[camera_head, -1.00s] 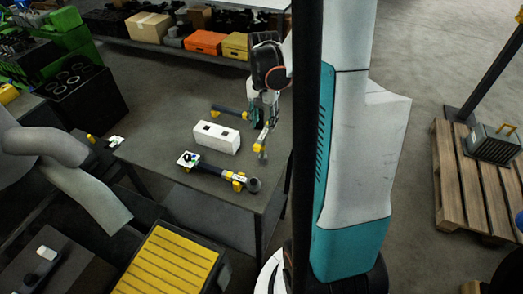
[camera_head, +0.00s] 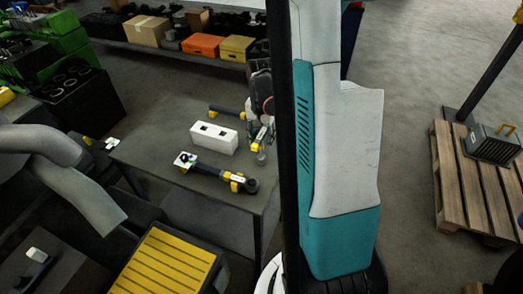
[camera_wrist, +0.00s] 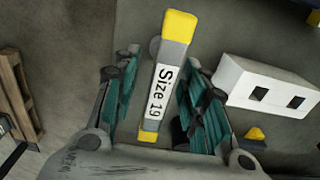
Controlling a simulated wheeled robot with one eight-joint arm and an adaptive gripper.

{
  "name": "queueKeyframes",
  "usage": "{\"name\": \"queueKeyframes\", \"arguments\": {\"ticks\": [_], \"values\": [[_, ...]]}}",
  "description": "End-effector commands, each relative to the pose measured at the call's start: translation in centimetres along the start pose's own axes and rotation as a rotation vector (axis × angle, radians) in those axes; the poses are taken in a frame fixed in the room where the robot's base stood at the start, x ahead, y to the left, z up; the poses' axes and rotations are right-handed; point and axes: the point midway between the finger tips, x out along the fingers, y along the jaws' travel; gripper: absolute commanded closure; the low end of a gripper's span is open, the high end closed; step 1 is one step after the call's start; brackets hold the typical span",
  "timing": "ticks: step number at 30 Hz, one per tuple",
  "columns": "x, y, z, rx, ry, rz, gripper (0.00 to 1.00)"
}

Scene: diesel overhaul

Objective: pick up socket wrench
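The socket wrench appears to be the tool with a white "Size 19" label and yellow ends (camera_wrist: 166,85), which in the wrist view lies between my gripper's two fingers (camera_wrist: 160,100). A gap shows on its left; on the right the finger is close and contact cannot be told. In the head view my gripper (camera_head: 260,138) is low over the table's right part, at a yellow and grey part. A dark bar (camera_head: 228,111) with a yellow end reaches toward it from behind the white block. A similar dark wrench (camera_head: 217,172) with yellow parts lies in front.
The white block (camera_head: 214,137) with square holes sits on the grey table (camera_head: 150,140), left of my gripper; it also shows in the wrist view (camera_wrist: 262,84). A yellow-topped case (camera_head: 165,262) stands in front. A wooden pallet (camera_head: 455,185) is at the right.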

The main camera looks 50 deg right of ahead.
Motion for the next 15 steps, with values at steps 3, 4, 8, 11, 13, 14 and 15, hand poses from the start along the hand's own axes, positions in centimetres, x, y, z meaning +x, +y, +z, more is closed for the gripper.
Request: {"name": "queueKeyframes", "arguments": {"ticks": [3,4,8,11,13,14,15], "values": [[-0.02,0.0,0.0,0.0,0.0,0.0,0.87],[-0.02,0.0,0.0,0.0,0.0,0.0,0.94],[-0.02,0.0,-0.01,0.0,0.0,0.0,1.0],[-0.04,0.0,0.0,0.0,0.0,0.0,1.0],[-0.04,-0.01,-0.01,0.0,0.0,0.0,1.0],[-0.04,0.0,-0.01,0.0,0.0,0.0,1.0],[-0.06,-0.01,-0.01,0.0,0.0,0.0,1.0]]}}
